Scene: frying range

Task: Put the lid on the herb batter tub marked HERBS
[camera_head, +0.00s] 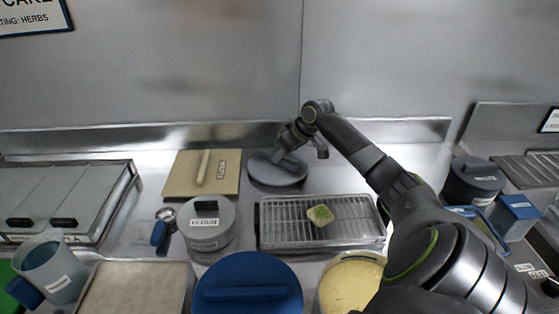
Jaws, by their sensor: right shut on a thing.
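My right gripper (293,152) reaches in from the right and is shut on the handle of a round dark grey lid (277,177). The lid is at the back of the steel counter, beside a tan board; I cannot tell whether it touches the counter. An open round tub of yellow batter (350,285) stands at the front, partly hidden by my right arm. No HERBS label is readable on it. A large blue lid (248,290) with a bar handle is left of it. My left gripper is not in view.
A wire rack tray (380,238) holding a herb-topped piece (320,215) lies between the dark lid and the batter tub. A grey lidded tub (207,225) stands left of it. A dark lidded tub (472,182) and blue containers (514,215) stand at the right.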

